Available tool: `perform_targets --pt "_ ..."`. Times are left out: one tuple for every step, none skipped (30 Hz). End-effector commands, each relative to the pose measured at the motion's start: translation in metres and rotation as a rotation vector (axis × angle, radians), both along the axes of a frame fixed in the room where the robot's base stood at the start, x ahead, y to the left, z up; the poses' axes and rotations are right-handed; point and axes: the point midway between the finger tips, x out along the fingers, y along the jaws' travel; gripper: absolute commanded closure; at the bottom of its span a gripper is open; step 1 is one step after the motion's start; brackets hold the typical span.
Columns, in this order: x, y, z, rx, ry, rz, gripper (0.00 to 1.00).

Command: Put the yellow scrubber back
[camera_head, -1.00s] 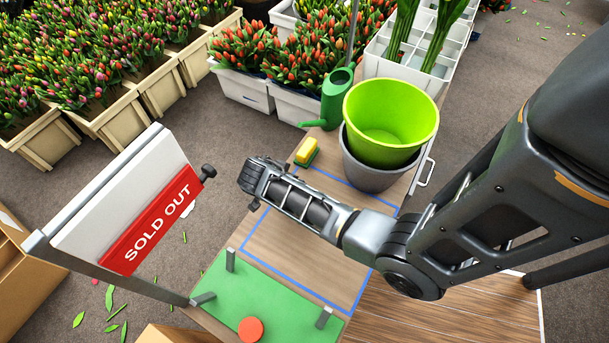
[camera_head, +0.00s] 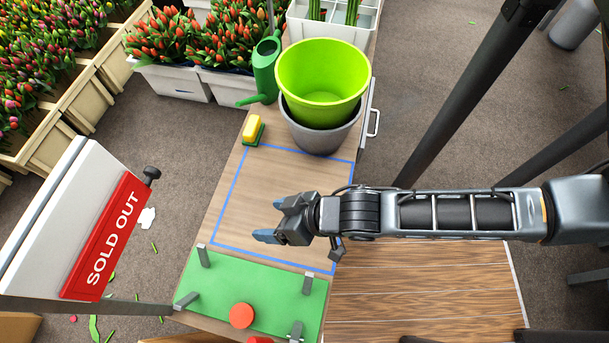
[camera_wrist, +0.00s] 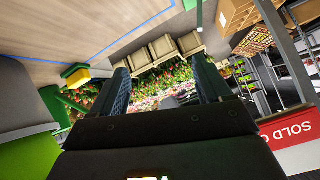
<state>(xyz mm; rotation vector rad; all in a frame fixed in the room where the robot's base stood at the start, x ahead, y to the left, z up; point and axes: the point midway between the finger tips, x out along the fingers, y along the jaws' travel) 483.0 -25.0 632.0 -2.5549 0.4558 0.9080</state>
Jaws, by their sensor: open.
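The yellow scrubber (camera_head: 251,128) sits on a green base at the left edge of the wooden table, just outside the upper left corner of the blue outline. In the wrist view the scrubber (camera_wrist: 78,76) shows at the left, outside my jaws. My gripper (camera_head: 270,220) is open and empty, over the blue-outlined area (camera_head: 225,205), pointing left in the head view. It is apart from the scrubber, which lies farther up the table. In the wrist view my gripper (camera_wrist: 160,88) has its two fingers spread, with tulips and crates seen between them.
A lime bucket (camera_head: 320,80) nested in a grey bucket (camera_head: 318,138) and a green watering can (camera_head: 266,68) stand beyond. A green board (camera_head: 262,290) with grey posts and a red disc (camera_head: 242,316) lies nearer. A SOLD OUT sign (camera_head: 102,240) stands left. The outlined area looks clear.

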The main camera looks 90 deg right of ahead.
Motion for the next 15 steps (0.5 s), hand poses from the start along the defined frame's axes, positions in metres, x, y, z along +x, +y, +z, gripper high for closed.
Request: perform_targets --pt "-0.014 0.007 0.025 -0.031 -0.040 0.064 0.22" --pt "-0.020 0.011 0.040 -0.053 -0.070 0.101 0.22" --pt "-0.027 0.014 0.062 -0.084 -0.110 0.146 0.22" --pt "-0.032 0.017 0.078 -0.106 -0.139 0.178 0.22" --pt "-0.036 0.019 0.094 -0.132 -0.168 0.209 0.22" --pt "-0.041 0.021 0.115 -0.163 -0.208 0.244 0.22" --pt "-0.045 0.022 0.130 -0.188 -0.235 0.268 0.22" --pt "-0.048 0.023 0.145 -0.210 -0.260 0.288 0.22" --pt "-0.052 0.024 0.163 -0.239 -0.291 0.312 0.22" --pt "-0.054 0.024 0.175 -0.258 -0.312 0.327 0.22" --pt "-0.056 0.024 0.186 -0.277 -0.331 0.340 0.22" --pt "-0.058 0.025 0.198 -0.299 -0.353 0.354 0.22" --pt "-0.059 0.025 0.206 -0.311 -0.367 0.363 0.22" --pt "-0.060 0.025 0.212 -0.322 -0.377 0.368 0.22" --pt "-0.060 0.025 0.219 -0.334 -0.390 0.375 0.22"
